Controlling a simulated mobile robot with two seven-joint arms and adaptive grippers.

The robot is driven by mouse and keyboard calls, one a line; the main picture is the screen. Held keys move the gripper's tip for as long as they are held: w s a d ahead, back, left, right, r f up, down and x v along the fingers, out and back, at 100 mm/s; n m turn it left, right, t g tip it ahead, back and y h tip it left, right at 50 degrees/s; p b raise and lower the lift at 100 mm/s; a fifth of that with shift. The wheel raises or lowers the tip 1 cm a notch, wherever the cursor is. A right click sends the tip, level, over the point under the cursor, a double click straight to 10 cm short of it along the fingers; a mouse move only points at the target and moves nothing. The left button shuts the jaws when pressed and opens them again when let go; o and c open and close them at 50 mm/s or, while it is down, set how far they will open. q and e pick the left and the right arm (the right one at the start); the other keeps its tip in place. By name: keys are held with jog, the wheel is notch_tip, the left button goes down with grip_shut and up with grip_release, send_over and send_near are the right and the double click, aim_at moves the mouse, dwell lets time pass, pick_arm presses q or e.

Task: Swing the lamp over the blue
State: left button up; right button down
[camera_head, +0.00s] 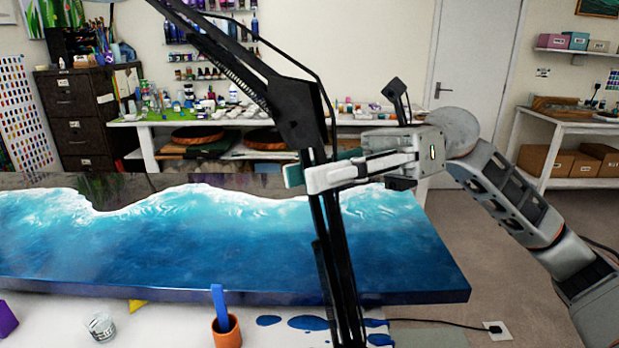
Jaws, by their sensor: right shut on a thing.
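The black lamp arm (291,108) rises from the bottom of the view, bends at a joint and runs up and left out of the picture. The lamp's head is out of view. My right gripper (300,176) reaches in from the right and is shut on the lamp arm just below its joint. The blue resin panel (190,245) lies across the table, deep blue in front with a white wave edge and a dark strip behind. The upper lamp arm passes above it. My left gripper is not in view.
An orange cup (227,334) with a blue stick, a small clear cup (101,326) and a purple block (6,318) stand on the white front surface. Blue spills (308,323) lie near the lamp's lower arm. A cable (440,322) runs right to a socket.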

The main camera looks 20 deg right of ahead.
jog(key=c, duration=1.7)
grip_release()
jog(key=shift+d, duration=0.1)
jog(key=w+d, duration=0.2)
jog(key=d, duration=0.9)
jog(key=shift+d, duration=0.35)
jog(key=shift+r, duration=0.1)
